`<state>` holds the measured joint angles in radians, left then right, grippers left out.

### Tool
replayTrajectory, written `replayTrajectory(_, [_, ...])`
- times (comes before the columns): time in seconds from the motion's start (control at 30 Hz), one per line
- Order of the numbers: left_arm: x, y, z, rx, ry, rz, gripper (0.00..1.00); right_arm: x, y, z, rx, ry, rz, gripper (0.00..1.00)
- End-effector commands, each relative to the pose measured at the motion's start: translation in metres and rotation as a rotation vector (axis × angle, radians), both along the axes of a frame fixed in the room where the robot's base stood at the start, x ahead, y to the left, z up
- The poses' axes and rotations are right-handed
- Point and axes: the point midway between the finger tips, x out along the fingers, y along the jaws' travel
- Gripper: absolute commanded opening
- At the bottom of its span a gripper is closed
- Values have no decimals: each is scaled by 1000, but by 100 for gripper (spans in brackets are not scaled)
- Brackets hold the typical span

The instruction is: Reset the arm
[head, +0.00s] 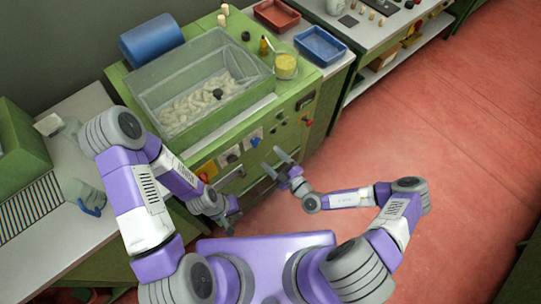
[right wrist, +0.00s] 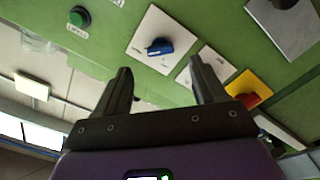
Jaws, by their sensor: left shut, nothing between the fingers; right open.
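My right gripper (head: 283,164) is in front of the green machine's front panel in the head view, its two fingers apart. In the right wrist view the right gripper (right wrist: 162,82) is open, with nothing between its fingers. My left gripper (head: 232,212) is lower in the head view, close to the machine's lower front. It is shut and holds nothing that I can see; my own arm partly hides it.
The green machine (head: 215,158) carries a clear bin (head: 158,113) of pale stoppers. Its panel has a blue knob (right wrist: 160,46), a green button (right wrist: 79,16) and a red knob on a yellow plate (right wrist: 246,90). A blue tray (head: 320,46) and red tray (head: 277,14) stand behind. Red floor (head: 460,160) lies open at right.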

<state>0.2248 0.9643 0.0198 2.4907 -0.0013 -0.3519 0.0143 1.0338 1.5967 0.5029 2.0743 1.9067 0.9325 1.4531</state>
Motion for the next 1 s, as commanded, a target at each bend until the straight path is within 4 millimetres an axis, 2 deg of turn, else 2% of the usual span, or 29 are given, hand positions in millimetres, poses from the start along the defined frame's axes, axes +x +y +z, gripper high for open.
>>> replayTrajectory(0.43, [0,0,0,0,0,0,0,0,1,0,-1,-1,1,70])
replayTrajectory(0.57, [0,0,0,0,0,0,0,-11,13,4,-59,-49,86,70])
replayTrajectory(0.67, [0,0,1,0,0,0,0,-41,39,9,-195,-173,279,70])
replayTrajectory(0.77, [0,0,0,0,0,0,0,-93,65,6,-406,-389,566,70])
replayTrajectory(0.8, [0,0,0,0,0,0,0,-116,71,3,-499,-502,691,70])
replayTrajectory(0.9, [0,0,-2,0,0,0,0,-169,72,-14,-718,-826,985,70])
replayTrajectory(1.0, [0,0,-5,0,0,0,0,-210,55,-34,-908,-1209,1257,70])
